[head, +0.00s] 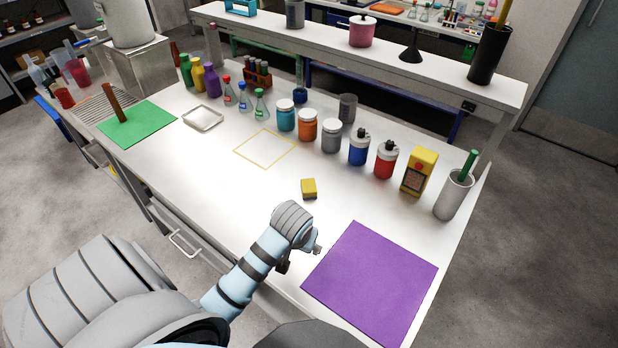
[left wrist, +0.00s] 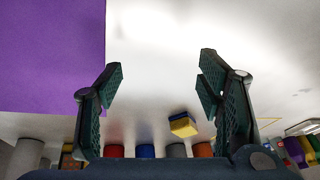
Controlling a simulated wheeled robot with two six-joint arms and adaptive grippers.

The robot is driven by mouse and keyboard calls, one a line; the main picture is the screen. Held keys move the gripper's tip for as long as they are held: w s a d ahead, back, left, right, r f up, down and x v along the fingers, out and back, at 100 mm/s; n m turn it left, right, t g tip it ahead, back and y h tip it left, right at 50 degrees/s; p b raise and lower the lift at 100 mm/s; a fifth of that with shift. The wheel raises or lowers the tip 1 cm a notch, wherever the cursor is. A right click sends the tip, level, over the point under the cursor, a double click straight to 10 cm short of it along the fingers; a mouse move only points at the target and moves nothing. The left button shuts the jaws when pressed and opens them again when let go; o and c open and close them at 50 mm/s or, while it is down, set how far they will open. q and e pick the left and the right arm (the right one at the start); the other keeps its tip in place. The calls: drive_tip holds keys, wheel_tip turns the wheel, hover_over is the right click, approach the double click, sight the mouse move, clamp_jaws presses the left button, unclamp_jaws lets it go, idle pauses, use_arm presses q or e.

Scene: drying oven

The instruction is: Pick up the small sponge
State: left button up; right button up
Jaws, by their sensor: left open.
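The small sponge (head: 309,188) is yellow with a dark underside and lies on the white table, left of the purple mat. In the left wrist view the sponge (left wrist: 183,125) shows beyond the fingers, near the right finger and apart from it. My left gripper (left wrist: 158,85) is open and empty over the table. In the head view my left gripper (head: 301,256) is in front of the sponge, near the left edge of the purple mat, with its fingers partly hidden by the wrist. My right gripper is not in either view.
The purple mat (head: 371,281) lies at the right front. Behind the sponge stand several jars, bottles and a yellow box (head: 419,172). A yellow square outline (head: 265,149) marks bare table. A green mat (head: 137,124) and metal tray (head: 203,118) lie left.

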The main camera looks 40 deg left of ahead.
use_arm(q)
drive_tip(key=w+a+r+n+y, duration=0.1)
drive_tip(key=w+a+r+n, duration=0.6)
drive_tip(key=w+r, duration=0.55)
drive_tip(key=shift+m, duration=0.5)
drive_tip(key=b+x, duration=0.1)
drive_tip(key=x, duration=0.4)
drive_tip(key=b+x, duration=0.2)
drive_tip(key=x, duration=0.3)
drive_tip(key=w+b+x, duration=0.1)
drive_tip(key=x, duration=0.5)
drive_tip(key=shift+r+b, duration=0.2)
drive_tip(key=shift+b, duration=0.15)
drive_tip(key=shift+a+r, duration=0.1)
drive_tip(key=c, duration=1)
drive_tip(key=shift+r, duration=0.1)
wheel_tip(320, 180, up, 10)
drive_tip(key=p, duration=0.3)
wheel_tip(320, 180, up, 10)
hover_over(309, 184)
drive_tip(key=shift+s+d, duration=0.25)
drive_tip(key=shift+s, duration=0.05)
